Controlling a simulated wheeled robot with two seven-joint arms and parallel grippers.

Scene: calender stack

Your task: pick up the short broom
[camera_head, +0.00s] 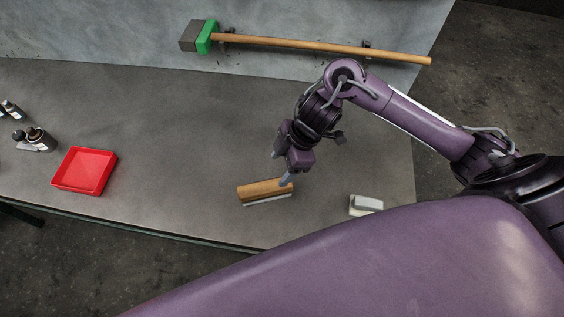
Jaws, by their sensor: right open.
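The short broom (262,190) lies on the grey table, seen in the head view near the table's front edge. It has a wooden back with a pale strip along its lower side. My right gripper (280,171) is open and points down at the broom's right end. One fingertip overlaps that end in the picture; I cannot tell whether it touches. My left gripper is not in view.
A red tray (67,186) sits at the left, with small dark bottles (36,140) beyond it. A white block-like object (365,205) lies right of the broom. The table's middle (190,130) is clear.

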